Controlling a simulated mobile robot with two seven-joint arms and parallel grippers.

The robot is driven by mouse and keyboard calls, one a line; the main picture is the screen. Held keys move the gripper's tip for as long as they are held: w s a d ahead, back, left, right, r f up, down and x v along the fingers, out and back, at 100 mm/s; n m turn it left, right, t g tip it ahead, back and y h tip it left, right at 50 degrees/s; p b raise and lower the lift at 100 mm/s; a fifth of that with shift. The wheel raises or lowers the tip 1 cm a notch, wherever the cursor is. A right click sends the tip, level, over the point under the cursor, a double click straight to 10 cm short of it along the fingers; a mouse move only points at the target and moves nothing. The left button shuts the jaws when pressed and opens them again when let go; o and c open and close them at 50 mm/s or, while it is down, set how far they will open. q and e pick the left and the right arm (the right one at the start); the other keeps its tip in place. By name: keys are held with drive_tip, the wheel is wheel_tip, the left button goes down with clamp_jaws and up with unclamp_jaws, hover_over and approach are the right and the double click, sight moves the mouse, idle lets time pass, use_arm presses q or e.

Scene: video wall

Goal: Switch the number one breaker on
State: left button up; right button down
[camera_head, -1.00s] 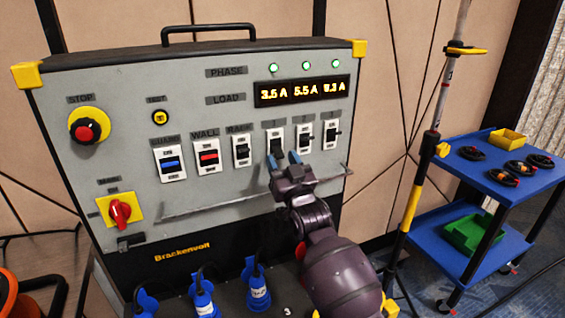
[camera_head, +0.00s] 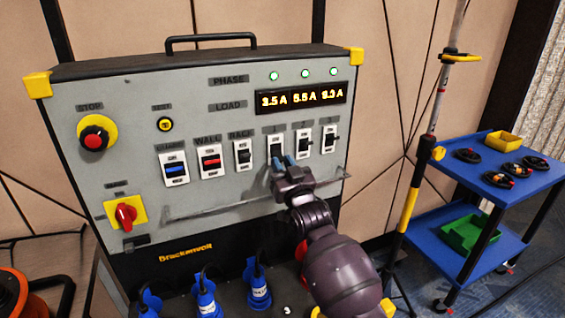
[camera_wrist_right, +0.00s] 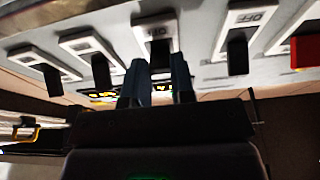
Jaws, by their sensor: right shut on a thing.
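The number one breaker (camera_head: 275,139) is a white switch plate with a dark lever, under the label 1 on the grey power box (camera_head: 120,180). My right gripper (camera_head: 283,162) is at the lower part of this plate, its two blue fingertips close together. In the right wrist view, the fingers (camera_wrist_right: 159,78) stand either side of the dark lever below the middle plate (camera_wrist_right: 152,22), and appear shut on it. The fingers partly hide the lever, so I cannot tell its position clearly. My left gripper is not in view.
Breakers two (camera_head: 303,141) and three (camera_head: 329,139) sit close on the right, the RACK switch (camera_head: 243,154) on the left. A thin rail (camera_head: 225,208) runs below the switches. Blue plugs (camera_head: 257,290) stand in front. A blue cart (camera_head: 455,245) is at right.

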sight(277, 151)
wheel_tip(277, 151, up, 2)
drive_tip(key=g+p, duration=0.2)
drive_tip(key=p, duration=0.3)
drive_tip(key=shift+s+h, duration=0.15)
drive_tip(key=shift+h, duration=0.25)
drive_tip(key=g+p, duration=0.1)
drive_tip(key=p, duration=0.1)
drive_tip(key=g+h+p, duration=0.1)
drive_tip(key=p, duration=0.2)
drive_tip(key=shift+r+p, duration=0.25)
drive_tip(key=shift+p, duration=0.1)
drive_tip(key=shift+r+g+h+p, duration=0.2)
drive_tip(key=shift+g+h+p, duration=0.2)
drive_tip(key=shift+g+p, duration=0.3)
drive_tip(key=shift+r+g+p, duration=0.35)
drive_tip(key=shift+g+p, duration=0.05)
drive_tip(key=shift+g, duration=0.4)
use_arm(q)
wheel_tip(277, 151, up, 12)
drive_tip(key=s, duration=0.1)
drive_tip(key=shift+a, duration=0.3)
use_arm(e)
drive_tip(key=shift+w+r+g+h, duration=0.15)
drive_tip(key=shift+r+g+h, duration=0.15)
drive_tip(key=shift+g, duration=0.3)
drive_tip(key=shift+w+r+g+h, duration=0.15)
drive_tip(key=shift+g+h, duration=0.25)
drive_tip(key=shift+g, duration=0.2)
